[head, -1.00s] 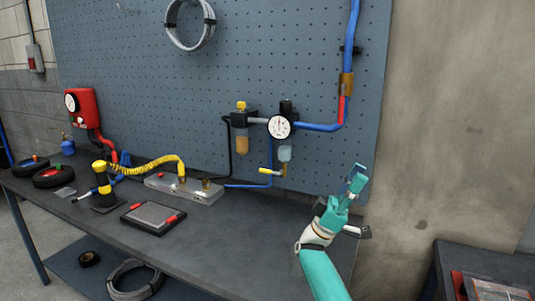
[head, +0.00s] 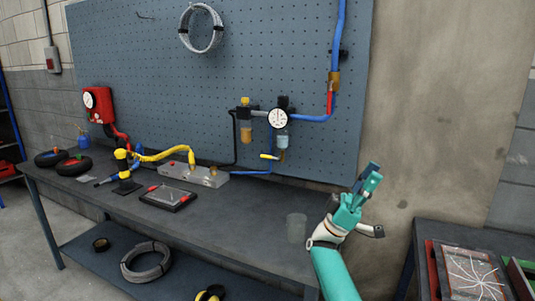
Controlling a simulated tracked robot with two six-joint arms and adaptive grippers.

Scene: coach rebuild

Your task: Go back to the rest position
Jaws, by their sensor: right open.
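My right gripper (head: 371,179) has teal fingers and is raised in the air at the right of the head view. Its fingers stand apart and nothing is between them. It is in front of the bare wall, just right of the pegboard's lower right corner, and appears near the right end of the workbench (head: 215,228). My teal right forearm comes up from the bottom edge. My left gripper is not in view.
A blue pegboard (head: 225,65) carries a gauge and air fittings (head: 278,119). A faint translucent cylinder (head: 297,228) shows beside my right wrist. A second table (head: 428,232) with trays stands at right.

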